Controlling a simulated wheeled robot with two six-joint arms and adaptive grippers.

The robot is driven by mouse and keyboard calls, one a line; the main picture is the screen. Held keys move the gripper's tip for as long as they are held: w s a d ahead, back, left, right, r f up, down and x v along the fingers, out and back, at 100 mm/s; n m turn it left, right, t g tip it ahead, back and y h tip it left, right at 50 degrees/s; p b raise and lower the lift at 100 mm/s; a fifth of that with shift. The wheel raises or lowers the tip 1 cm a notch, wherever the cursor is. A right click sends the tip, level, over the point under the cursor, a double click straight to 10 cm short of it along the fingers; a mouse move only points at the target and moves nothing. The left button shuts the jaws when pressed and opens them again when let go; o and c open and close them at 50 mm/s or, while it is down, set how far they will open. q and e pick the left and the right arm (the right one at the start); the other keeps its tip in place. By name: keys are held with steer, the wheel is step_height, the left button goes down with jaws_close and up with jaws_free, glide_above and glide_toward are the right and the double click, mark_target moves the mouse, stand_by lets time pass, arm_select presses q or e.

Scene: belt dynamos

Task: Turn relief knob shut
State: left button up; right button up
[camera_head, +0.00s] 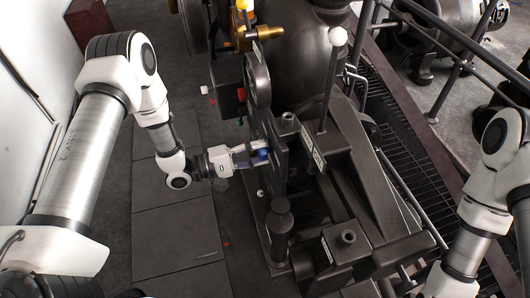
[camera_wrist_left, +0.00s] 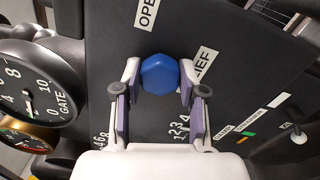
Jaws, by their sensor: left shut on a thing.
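The blue relief knob (camera_wrist_left: 159,74) sits on a dark panel in the left wrist view. Labels beside it read "OPEN" and, partly hidden, "...IEF". My left gripper (camera_wrist_left: 159,82) has a finger on each side of the knob and is shut on it. In the head view the left gripper (camera_head: 262,154) reaches the panel from the left, and a little of the blue knob (camera_head: 263,154) shows at its fingertips. My right arm shows at the right edge of the head view; its gripper is out of view.
A round gauge (camera_wrist_left: 36,92) marked "GATE" is left of the knob in the wrist view. A white-topped lever (camera_head: 337,36) stands on the dark machine (camera_head: 345,160). Railings (camera_head: 455,60) run along the upper right.

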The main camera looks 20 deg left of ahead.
arm_select(q)
steer(key=shift+s+d+n, duration=0.1)
steer(key=shift+s+n, duration=0.05)
steer(key=shift+n, duration=1.15)
steer(key=o, duration=1.1)
steer(key=shift+r, duration=0.1)
arm_select(e)
steer(key=shift+s+d, duration=0.1)
arm_select(q)
steer(key=shift+s+a, duration=0.3)
steer(key=shift+a, duration=0.35)
steer(key=v, duration=1)
steer(key=shift+s+r, duration=0.1)
steer(key=shift+s, duration=0.3)
arm_select(e)
steer(key=shift+a+r, duration=0.15)
steer(key=shift+a, duration=0.5)
